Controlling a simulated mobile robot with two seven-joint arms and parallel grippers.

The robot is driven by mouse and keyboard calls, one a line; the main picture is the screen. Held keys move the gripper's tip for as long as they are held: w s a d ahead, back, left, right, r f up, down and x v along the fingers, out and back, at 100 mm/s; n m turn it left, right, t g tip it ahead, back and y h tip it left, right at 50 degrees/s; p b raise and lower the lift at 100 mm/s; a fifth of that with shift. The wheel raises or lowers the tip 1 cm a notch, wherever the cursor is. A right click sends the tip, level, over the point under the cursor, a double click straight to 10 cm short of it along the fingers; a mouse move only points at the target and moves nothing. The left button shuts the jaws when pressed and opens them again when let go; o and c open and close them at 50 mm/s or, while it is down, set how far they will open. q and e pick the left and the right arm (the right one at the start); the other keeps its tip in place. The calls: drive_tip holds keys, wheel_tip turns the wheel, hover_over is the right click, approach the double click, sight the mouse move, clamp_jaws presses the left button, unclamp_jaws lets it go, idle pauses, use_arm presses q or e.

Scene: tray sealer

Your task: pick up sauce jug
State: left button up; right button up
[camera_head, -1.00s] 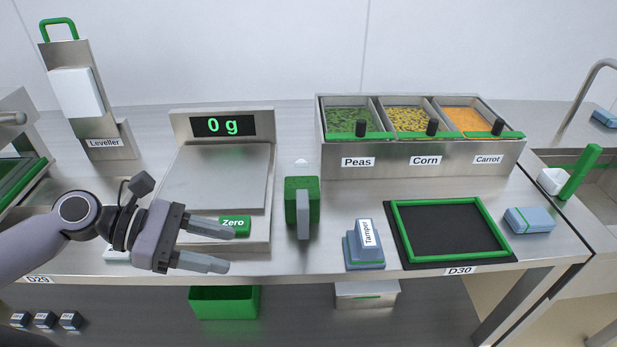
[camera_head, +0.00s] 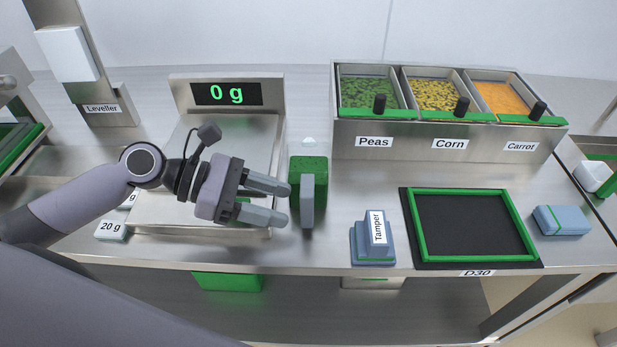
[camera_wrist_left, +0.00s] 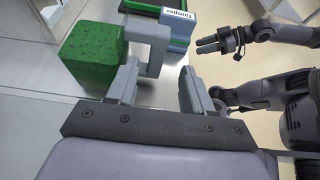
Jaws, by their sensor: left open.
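The sauce jug (camera_head: 294,172) is a green speckled block with a grey upright handle (camera_head: 307,203) on its near side. It stands on the steel counter to the right of the scale. My left gripper (camera_head: 288,203) is open and empty, its fingertips just left of the handle. In the left wrist view the green jug body (camera_wrist_left: 93,58) is at upper left, and its grey handle (camera_wrist_left: 150,40) lies ahead of the open left fingers (camera_wrist_left: 160,85). My right gripper (camera_wrist_left: 208,44) shows in the left wrist view, away from the jug, its two fingers apart.
The scale (camera_head: 228,93) reads 0 g behind my left gripper. A blue tamper (camera_head: 373,240) stands close to the right of the jug, then a green-framed black mat (camera_head: 470,225). Bins of peas, corn and carrot (camera_head: 440,140) stand behind.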

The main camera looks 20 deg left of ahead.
sight(304, 207)
use_arm(q)
drive_tip(key=shift+w+x, duration=0.1)
drive_tip(key=shift+x, duration=1.25)
drive_tip(key=shift+w+x, duration=0.15)
drive_tip(key=shift+x, duration=1.25)
drive_tip(key=shift+r, duration=0.1)
clamp_jaws()
